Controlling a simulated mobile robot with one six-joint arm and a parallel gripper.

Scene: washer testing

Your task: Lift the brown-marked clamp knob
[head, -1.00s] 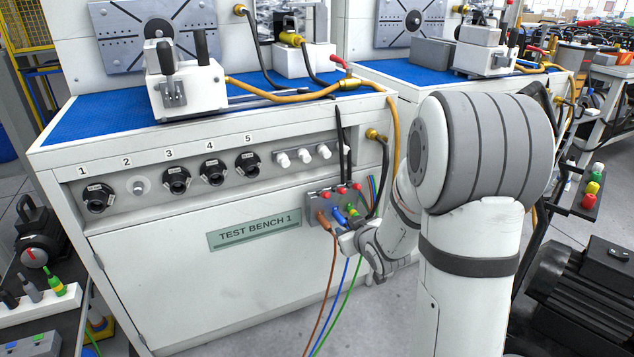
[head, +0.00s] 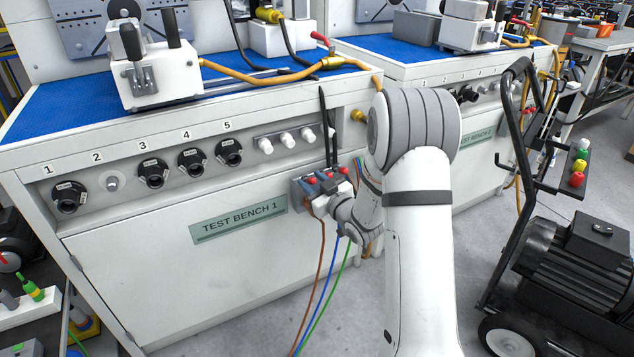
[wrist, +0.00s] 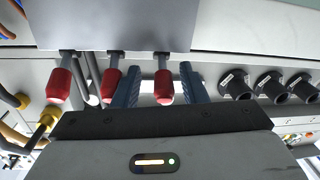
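A grey terminal box (head: 298,196) with red clamp knobs is on the front of Test Bench 1; brown, blue and green wires hang below it. The wrist view shows three red knobs under the box (wrist: 110,22). My gripper (wrist: 160,80) has its two blue fingers apart, one on each side of the right-hand red knob (wrist: 164,88), with gaps visible. That knob is on the side of the black sockets, where the brown wire (head: 318,265) hangs in the head view. No brown mark is discernible. My gripper's body partly covers the box in the head view.
Black sockets (head: 152,172) and white knobs (head: 287,140) line the bench panel left of the box. A yellow fitting (wrist: 46,120) shows at lower left in the wrist view. A cart with a black motor (head: 580,255) stands at the right.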

